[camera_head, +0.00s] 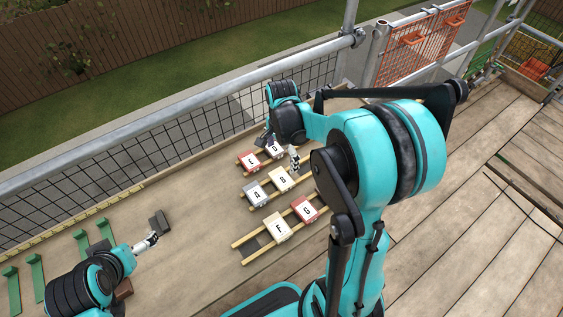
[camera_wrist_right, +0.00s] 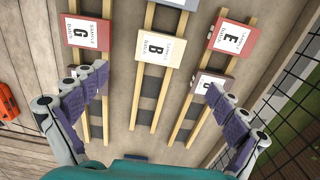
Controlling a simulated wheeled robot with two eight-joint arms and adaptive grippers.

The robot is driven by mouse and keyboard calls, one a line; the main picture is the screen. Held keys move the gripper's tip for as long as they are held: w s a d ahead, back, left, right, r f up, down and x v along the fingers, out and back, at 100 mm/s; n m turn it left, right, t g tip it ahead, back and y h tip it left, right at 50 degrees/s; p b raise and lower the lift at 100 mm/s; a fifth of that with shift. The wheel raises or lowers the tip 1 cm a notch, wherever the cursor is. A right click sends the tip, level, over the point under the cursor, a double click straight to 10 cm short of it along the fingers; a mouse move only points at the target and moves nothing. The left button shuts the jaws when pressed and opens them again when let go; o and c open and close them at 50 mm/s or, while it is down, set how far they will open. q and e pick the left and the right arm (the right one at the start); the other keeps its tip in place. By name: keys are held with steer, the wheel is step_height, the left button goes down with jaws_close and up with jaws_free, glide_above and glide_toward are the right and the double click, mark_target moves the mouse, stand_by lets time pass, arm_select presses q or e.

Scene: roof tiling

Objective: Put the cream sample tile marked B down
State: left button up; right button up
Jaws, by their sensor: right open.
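The cream tile marked B (camera_head: 283,179) lies on the middle pair of wooden battens, beside the grey tile A (camera_head: 257,195). In the right wrist view, tile B (camera_wrist_right: 158,48) lies flat across its two battens, ahead of the fingertips, with nothing gripping it. My right gripper (camera_wrist_right: 152,86) is open and empty, its purple-padded fingers wide apart on either side of B's battens. In the head view, my right forearm hides part of that gripper. My left gripper (camera_head: 149,241) is at the lower left, close to a dark grey block (camera_head: 158,222); whether it holds that block is unclear.
Red tile E (camera_head: 249,162) and dark tile D (camera_head: 274,150) lie on the far battens. Cream tile F (camera_head: 278,228) and red tile G (camera_head: 306,209) lie on the near ones. Green brackets (camera_head: 82,242) stand at left. A scaffold rail (camera_head: 190,105) with mesh runs along the back.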

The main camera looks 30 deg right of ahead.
steer(key=s+a+r+n+t, duration=0.7)
steer(key=s+a+r+n, duration=0.2)
steer(key=n, duration=0.8)
steer(key=shift+s+a+r, duration=0.3)
steer(key=shift+s+a, duration=0.5)
steer(key=shift+s, duration=0.25)
steer(key=shift+f+b, duration=0.65)
steer(key=shift+f, duration=0.15)
